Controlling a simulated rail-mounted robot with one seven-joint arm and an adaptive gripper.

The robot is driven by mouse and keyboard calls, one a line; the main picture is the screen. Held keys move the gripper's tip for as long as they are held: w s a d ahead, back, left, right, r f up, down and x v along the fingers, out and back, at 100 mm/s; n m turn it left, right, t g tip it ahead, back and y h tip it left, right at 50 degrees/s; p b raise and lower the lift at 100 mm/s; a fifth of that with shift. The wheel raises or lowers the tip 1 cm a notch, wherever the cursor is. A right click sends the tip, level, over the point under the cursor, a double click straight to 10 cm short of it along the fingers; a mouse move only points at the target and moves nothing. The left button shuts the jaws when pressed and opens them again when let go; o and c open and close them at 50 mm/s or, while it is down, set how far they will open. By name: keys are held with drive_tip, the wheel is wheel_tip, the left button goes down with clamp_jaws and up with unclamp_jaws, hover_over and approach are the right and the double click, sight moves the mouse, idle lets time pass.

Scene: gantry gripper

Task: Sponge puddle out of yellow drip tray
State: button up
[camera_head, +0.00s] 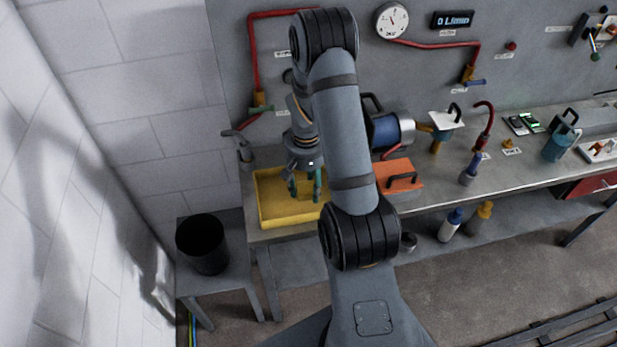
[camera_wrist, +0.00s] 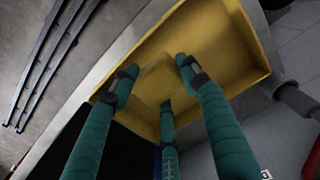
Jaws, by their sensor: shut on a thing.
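The yellow drip tray (camera_head: 268,213) sits at the left end of the grey workbench. My gripper (camera_head: 306,186), with teal fingers, points down over the tray. In the wrist view, my gripper (camera_wrist: 158,82) has its three fingertips closed around a pale yellow block (camera_wrist: 154,78) that looks like the sponge. The block nearly matches the tray floor behind it, so its edges are faint. The tray's yellow wall (camera_wrist: 249,40) shows in the wrist view. I cannot make out a puddle, and I cannot tell whether the block touches the tray floor.
A black bucket (camera_head: 203,245) stands on a low side table left of the bench. An orange case (camera_head: 400,175) and a blue motor (camera_head: 385,131) are close right of the tray. A red-piped panel (camera_head: 350,75) rises behind. My arm hides part of the bench.

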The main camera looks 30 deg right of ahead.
wheel_tip(320, 180, up, 2)
drive_tip(key=shift+r+p, duration=0.1)
drive_tip(key=shift+p, duration=0.35)
